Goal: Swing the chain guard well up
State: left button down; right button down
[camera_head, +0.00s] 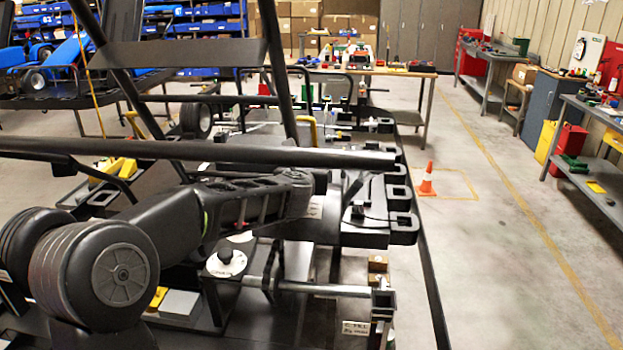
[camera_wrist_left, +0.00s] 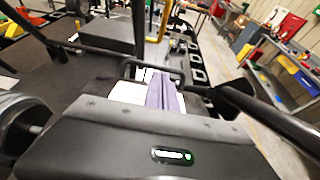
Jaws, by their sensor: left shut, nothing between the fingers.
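My left gripper (camera_wrist_left: 165,95) shows in the left wrist view, its grey-purple fingers together and empty over the kart frame. My left arm comes in from the left in the head view, low over the black kart (camera_head: 230,154). In that view the fingertips are hard to make out among the dark parts. I cannot pick out the chain guard with certainty in either view. A rear axle (camera_head: 320,289) runs below and right of the arm. My right gripper is not in view.
Black frame tubes cross above and beside my left arm. An orange cone (camera_head: 427,180) stands on the floor to the right. The concrete floor there is clear up to the workbench (camera_head: 600,118).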

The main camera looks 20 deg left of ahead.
pick_arm(q)
jog(key=v, duration=0.3)
jog(key=r+v, duration=0.1)
jog(key=v, duration=0.2)
jog(key=r+v, duration=0.1)
jog(key=v, duration=0.2)
jog(key=shift+w+a+b, duration=0.1)
jog(key=shift+w+b, duration=0.15)
jog(key=shift+b, duration=0.05)
